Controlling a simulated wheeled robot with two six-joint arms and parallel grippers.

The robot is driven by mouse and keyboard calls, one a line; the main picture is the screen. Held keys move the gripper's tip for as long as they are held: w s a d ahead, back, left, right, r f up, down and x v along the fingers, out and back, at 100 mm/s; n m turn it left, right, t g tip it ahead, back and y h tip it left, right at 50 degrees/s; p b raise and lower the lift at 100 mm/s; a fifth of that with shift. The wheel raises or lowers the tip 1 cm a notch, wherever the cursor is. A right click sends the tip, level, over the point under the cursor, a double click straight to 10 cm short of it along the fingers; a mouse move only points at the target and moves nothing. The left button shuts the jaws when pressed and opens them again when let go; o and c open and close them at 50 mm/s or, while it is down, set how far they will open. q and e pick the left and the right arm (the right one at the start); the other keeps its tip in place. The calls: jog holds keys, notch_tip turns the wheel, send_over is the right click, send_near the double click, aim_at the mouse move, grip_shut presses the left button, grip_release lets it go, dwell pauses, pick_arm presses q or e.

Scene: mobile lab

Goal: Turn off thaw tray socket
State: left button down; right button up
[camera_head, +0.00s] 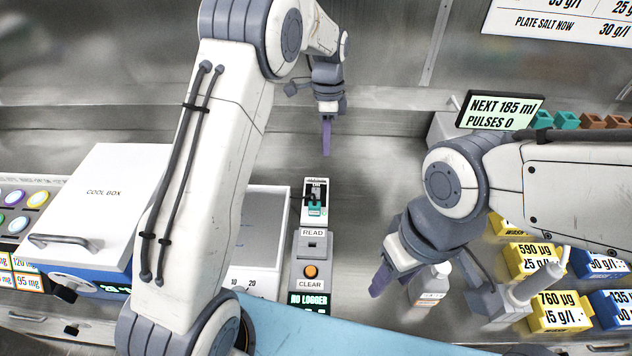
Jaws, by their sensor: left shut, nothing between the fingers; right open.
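A small white switch panel (307,216) with a dark slot and a teal part stands in the middle of the bench. It may be the thaw tray socket, but its label is too small to read surely. My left gripper (326,150) is shut and empty, pointing down. In the picture it is just above the panel's top end, apart from it. My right gripper (380,282) is to the right of the panel, beside a small bottle. Its purple finger shows and the other is mostly hidden. It is open and touches no part of the panel.
Below the panel are a READ/CLEAR unit (311,257) and a NO LOGGER display (309,299). A COOL BOX (105,190) stands left. A white bottle (430,286), yellow boxes (561,312) and blue boxes (600,264) stand right. A display (500,111) stands behind.

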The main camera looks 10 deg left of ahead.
pick_arm(q)
jog(key=shift+m, duration=0.5)
jog(key=w+a+f, duration=0.2)
jog(key=a, duration=0.1)
jog(key=shift+w+a+f, duration=0.1)
jog(key=shift+w+f, duration=0.1)
jog(key=shift+f, duration=0.05)
jog(key=p, duration=0.4)
send_near(316, 193)
jog(key=f, duration=0.2)
jog(key=s+f, duration=0.1)
jog(key=f, duration=0.2)
jog(key=shift+s+f, duration=0.1)
jog(key=shift+s, duration=0.1)
jog(key=shift+s+f, duration=0.1)
jog(key=shift+f, duration=0.65)
